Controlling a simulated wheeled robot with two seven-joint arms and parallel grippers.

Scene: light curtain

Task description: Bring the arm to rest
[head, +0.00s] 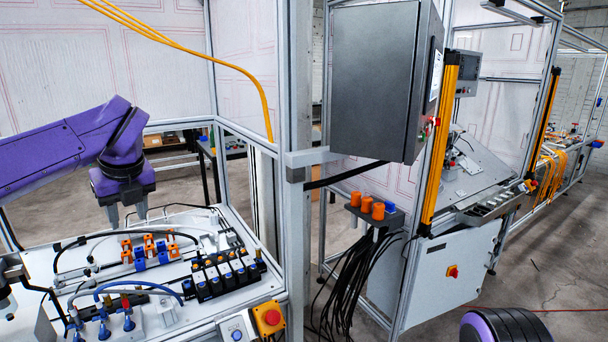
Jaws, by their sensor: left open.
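My left arm, purple and black, comes in from the left. Its gripper (127,216) points down with two grey fingers apart and nothing between them. It hangs above the back left part of a white machine bench (215,322), behind the orange and blue fittings; the exact gap to the bench is hard to tell. A purple and black rounded part at the bottom right edge looks like part of my right arm; its gripper does not show. Two yellow light curtain bars (439,145) stand upright on the frame of the station to the right.
The bench carries orange and blue fittings (150,250), a black valve row (222,277), hoses and a red button on a yellow box (269,318). A grey post (297,200) and dark cabinet (374,80) stand mid-view. Open floor (560,270) lies at right.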

